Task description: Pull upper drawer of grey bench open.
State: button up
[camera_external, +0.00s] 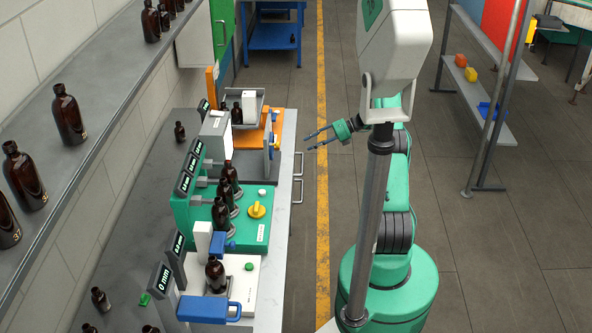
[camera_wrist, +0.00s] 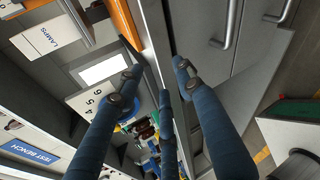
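The grey bench (camera_external: 283,215) runs along the left in the external view, with its front face toward my arm. Two metal bar handles, a farther one (camera_external: 299,163) and a nearer one (camera_external: 297,190), stick out from its front edge. Its drawer faces are mostly hidden from above, and I see no drawer standing out. My gripper (camera_external: 310,138) is open and empty, to the right of the bench edge and apart from the handles. In the wrist view my blue fingers (camera_wrist: 155,82) are spread. Two bar handles (camera_wrist: 231,24) (camera_wrist: 281,8) on grey fronts show at upper right, clear of the fingers.
Amber bottles (camera_external: 220,212), a green machine (camera_external: 262,228) and other devices stand on the bench top. A shelf with bottles (camera_external: 68,112) is on the left wall. The floor strip with a yellow line (camera_external: 322,210) is clear. A rack (camera_external: 478,85) stands at right.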

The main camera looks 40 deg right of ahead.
aim_at(302, 163)
jog(key=s+d+f+m+t, duration=0.2)
jog(key=d+f+m+t, duration=0.1)
jog(key=d+f+m, duration=0.4)
jog(key=d+f, duration=0.3)
jog(key=f, duration=0.3)
jog(key=shift+t, duration=0.4)
jog(key=shift+f, duration=0.1)
jog(key=b+x, duration=0.1)
jog(key=x, duration=1.2)
jog(key=shift+w+a+f+b, duration=0.1)
jog(key=shift+w+a+b, duration=0.15)
jog(key=shift+b, duration=0.1)
grip_shut()
